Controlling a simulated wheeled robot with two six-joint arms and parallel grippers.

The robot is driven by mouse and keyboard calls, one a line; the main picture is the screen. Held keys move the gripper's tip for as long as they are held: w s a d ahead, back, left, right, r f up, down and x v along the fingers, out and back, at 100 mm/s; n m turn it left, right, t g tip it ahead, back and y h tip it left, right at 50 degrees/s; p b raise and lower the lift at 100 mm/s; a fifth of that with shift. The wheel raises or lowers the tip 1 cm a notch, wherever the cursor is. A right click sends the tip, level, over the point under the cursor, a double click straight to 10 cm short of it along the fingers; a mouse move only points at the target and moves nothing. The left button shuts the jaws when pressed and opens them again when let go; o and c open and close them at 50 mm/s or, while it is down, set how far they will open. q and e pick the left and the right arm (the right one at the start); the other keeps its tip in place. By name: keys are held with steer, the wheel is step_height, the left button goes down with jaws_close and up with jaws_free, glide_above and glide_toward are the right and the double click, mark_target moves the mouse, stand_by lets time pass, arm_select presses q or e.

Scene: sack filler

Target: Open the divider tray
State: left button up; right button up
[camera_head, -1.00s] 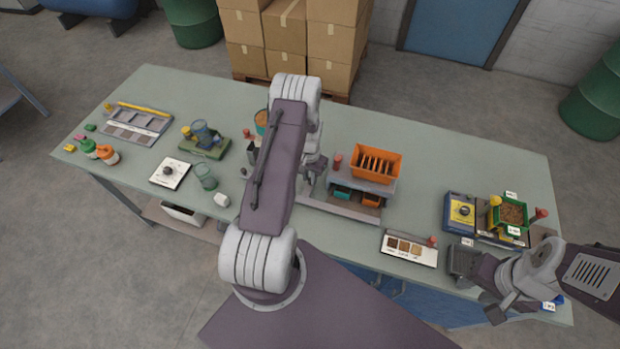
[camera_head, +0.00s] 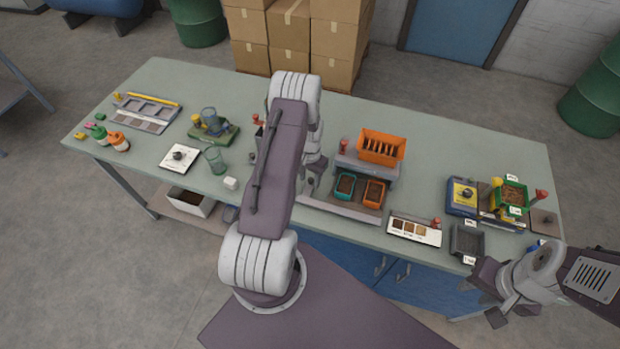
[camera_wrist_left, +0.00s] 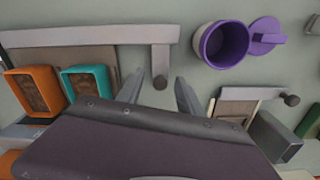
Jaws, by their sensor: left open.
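The divider has an orange slotted hopper (camera_head: 381,146) on a grey stand. Its low tray (camera_head: 340,209) is drawn out at the front, with a teal bin (camera_head: 345,185) and an orange bin (camera_head: 375,193) clear of the hopper.
A white sample card (camera_head: 414,230) and dark tray (camera_head: 467,240) lie right of the divider. A purple mug (camera_wrist_left: 222,42) stands near the knob in the wrist view. A glass beaker (camera_head: 215,160) and white cup (camera_head: 230,183) stand left. My left arm hides the table's middle.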

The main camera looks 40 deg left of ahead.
arm_select(q)
step_height(320, 180, up, 9)
steer(key=b, duration=0.2)
steer(key=shift+f, duration=0.1)
stand_by(0.4)
